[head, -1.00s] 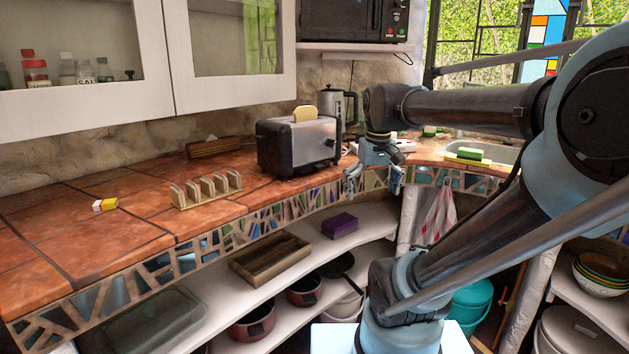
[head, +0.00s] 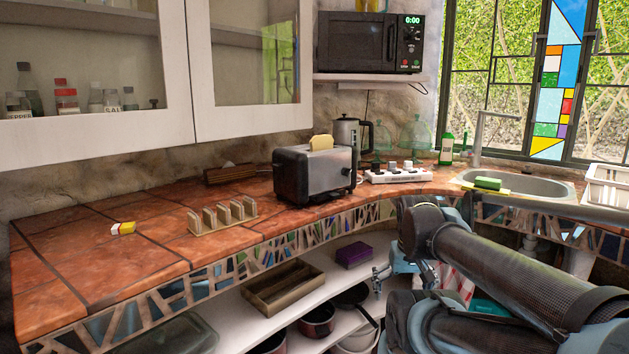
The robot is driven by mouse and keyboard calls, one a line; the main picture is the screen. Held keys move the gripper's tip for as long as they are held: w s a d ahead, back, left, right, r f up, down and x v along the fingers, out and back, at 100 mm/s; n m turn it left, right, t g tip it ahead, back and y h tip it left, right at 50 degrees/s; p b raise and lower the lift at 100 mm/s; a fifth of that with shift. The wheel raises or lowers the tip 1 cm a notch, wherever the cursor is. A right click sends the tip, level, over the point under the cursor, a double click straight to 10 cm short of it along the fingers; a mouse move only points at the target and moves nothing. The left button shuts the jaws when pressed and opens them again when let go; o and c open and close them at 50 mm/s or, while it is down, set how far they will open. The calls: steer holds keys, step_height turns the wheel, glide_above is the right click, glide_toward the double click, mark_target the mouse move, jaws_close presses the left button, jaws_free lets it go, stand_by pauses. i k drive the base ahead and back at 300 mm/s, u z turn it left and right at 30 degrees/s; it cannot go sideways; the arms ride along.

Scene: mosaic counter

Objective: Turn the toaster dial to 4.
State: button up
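The toaster (head: 297,178), silver and black, stands on the tiled counter, with a slice of bread (head: 321,143) sticking out of its top. Its black right end (head: 343,172) shows at a slant. A small dark knob or lever is there, but I cannot make out the dial's numbers or setting. My gripper (head: 402,276) is in front of the counter, below its edge and to the right of the toaster. Its fingers are spread apart with nothing between them, and it is clear of the toaster.
A kettle (head: 347,135) and a white power strip (head: 398,175) are behind and right. The mosaic counter edge (head: 290,240) lies between my gripper and the toaster.

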mark_target(345, 172)
steer(key=u, duration=0.55)
steer(key=k, duration=1.85)
steer(key=z, duration=0.6)
steer(key=i, duration=1)
steer(key=u, duration=0.05)
